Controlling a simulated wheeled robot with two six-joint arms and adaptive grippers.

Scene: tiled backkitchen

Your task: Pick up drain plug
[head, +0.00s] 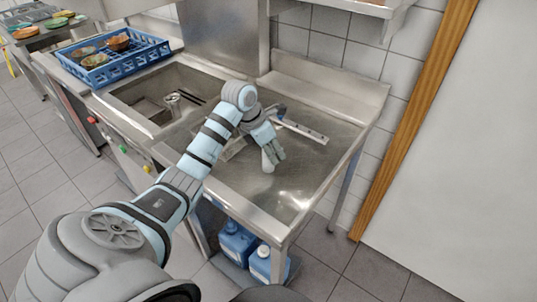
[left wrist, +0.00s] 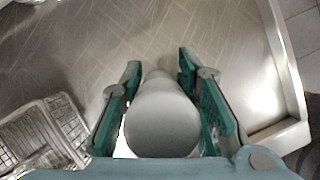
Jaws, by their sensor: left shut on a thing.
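The drain plug (head: 267,162) is a smooth pale grey, rounded, tube-like piece over the steel drainboard, to the right of the sink basin. In the left wrist view the plug (left wrist: 163,122) lies between the green-padded fingers. My left gripper (head: 273,152) is shut on it, with fingers pointing down. The fingers hide part of the plug in the head view. Whether its lower end touches the steel cannot be told. My right gripper is not in view.
The sink basin (head: 150,98) holds a small metal cylinder (head: 172,103) and dark sticks. A pale strip (head: 305,131) lies behind my gripper. A blue crate (head: 113,68) with bowls stands at left. A ridged tray (left wrist: 45,135) lies left in the wrist view. The front drainboard is clear.

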